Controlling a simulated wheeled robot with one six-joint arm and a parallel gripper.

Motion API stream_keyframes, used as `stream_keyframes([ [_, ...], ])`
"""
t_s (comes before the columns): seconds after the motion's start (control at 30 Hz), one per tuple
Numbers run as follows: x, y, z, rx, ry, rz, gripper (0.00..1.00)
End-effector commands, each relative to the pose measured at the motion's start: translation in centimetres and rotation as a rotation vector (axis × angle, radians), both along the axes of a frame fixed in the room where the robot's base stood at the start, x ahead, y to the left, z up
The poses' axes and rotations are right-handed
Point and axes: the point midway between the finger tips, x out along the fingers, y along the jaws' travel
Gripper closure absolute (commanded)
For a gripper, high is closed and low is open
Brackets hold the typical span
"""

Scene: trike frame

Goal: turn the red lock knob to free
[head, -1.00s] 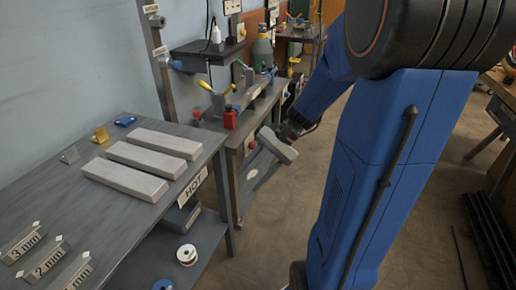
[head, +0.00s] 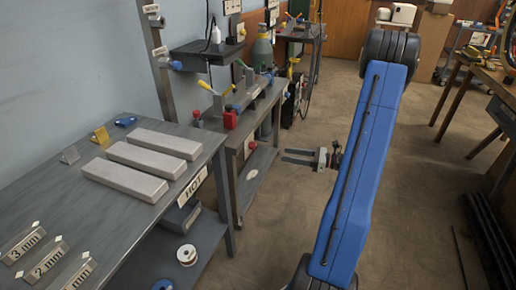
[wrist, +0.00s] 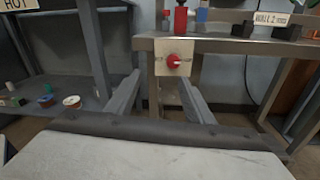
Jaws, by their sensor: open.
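The red lock knob (wrist: 174,61) sits on a pale plate (wrist: 186,70) on the front edge of a metal bench, in the upper middle of the wrist view. Small marks show on the plate beside the knob, too small to read. In the head view the knob (head: 251,145) is a small red spot on the bench front. My gripper (head: 286,156) is open and empty, to the right of the knob with a gap between. In the wrist view its two fingers (wrist: 160,78) reach toward the bench, with the knob above and slightly right of the space between their tips.
A grey table (head: 52,192) with pale bars and a HOT label stands at the left. A red block (head: 230,118) and yellow-handled clamps are on the bench top. A lower shelf holds spools (head: 187,254). The floor (head: 420,190) right of my arm is open.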

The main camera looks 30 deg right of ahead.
Motion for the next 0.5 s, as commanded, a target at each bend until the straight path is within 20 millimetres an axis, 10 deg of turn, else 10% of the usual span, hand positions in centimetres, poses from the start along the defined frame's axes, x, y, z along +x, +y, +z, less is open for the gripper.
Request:
stream_keyframes([
  [0.2, -0.1, -2.7, -1.5, 0.065, 0.005, -0.080, 0.52],
  [0.5, 2.2, -1.0, -1.6, 0.070, 0.005, -0.082, 0.52],
])
